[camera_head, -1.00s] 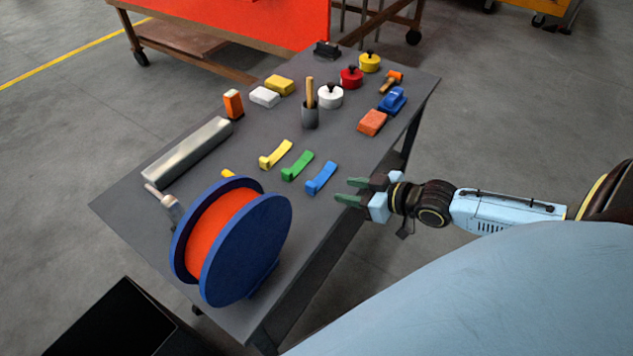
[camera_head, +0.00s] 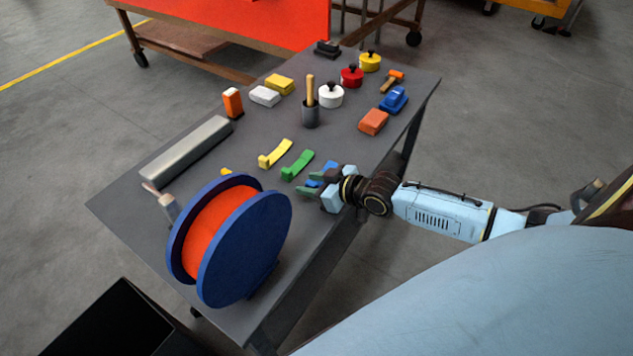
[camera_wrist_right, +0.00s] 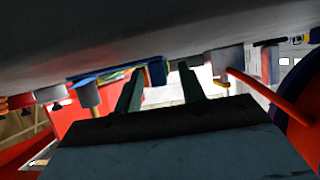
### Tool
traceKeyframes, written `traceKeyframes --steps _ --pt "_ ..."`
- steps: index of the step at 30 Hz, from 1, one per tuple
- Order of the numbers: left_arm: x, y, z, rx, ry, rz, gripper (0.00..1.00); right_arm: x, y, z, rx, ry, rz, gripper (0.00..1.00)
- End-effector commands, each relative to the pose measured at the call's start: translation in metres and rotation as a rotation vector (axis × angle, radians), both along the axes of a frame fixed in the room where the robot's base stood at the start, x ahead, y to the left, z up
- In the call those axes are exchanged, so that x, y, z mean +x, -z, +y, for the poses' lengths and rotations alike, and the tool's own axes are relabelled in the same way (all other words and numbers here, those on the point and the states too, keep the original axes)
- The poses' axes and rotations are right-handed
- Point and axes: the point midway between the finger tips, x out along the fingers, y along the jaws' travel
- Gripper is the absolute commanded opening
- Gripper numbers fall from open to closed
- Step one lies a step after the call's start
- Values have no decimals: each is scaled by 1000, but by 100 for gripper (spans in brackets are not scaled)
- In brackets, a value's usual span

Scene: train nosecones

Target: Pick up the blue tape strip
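The blue tape strip (camera_head: 330,168) lies on the grey table near its right edge, partly hidden by my right gripper. My right gripper (camera_head: 313,186) is at the strip, low over the table, with its green fingers pointing left. In the right wrist view, which shows the table upside down, the fingers (camera_wrist_right: 160,78) are apart and the blue strip's end (camera_wrist_right: 156,71) shows between their tips. I cannot tell whether a finger touches it. A green strip (camera_head: 297,166) and a yellow strip (camera_head: 275,154) lie to its left. My left gripper is out of view.
A grey metal bar (camera_head: 187,150), a dark cup with a wooden handle (camera_head: 310,114), an orange block (camera_head: 373,122) and a blue tool (camera_head: 394,100) stand farther off.

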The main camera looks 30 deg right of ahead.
Motion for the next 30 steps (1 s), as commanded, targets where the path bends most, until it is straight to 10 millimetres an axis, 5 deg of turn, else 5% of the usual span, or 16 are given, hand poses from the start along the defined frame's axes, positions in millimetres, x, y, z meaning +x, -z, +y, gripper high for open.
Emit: traceKeyframes --steps 9,18,30 --pt "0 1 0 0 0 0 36 4 2 2 0 -1 0 40" --pt "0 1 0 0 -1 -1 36 4 2 2 0 0 0 1" --pt "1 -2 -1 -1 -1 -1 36 4 -9 2 2 -1 -3 0"
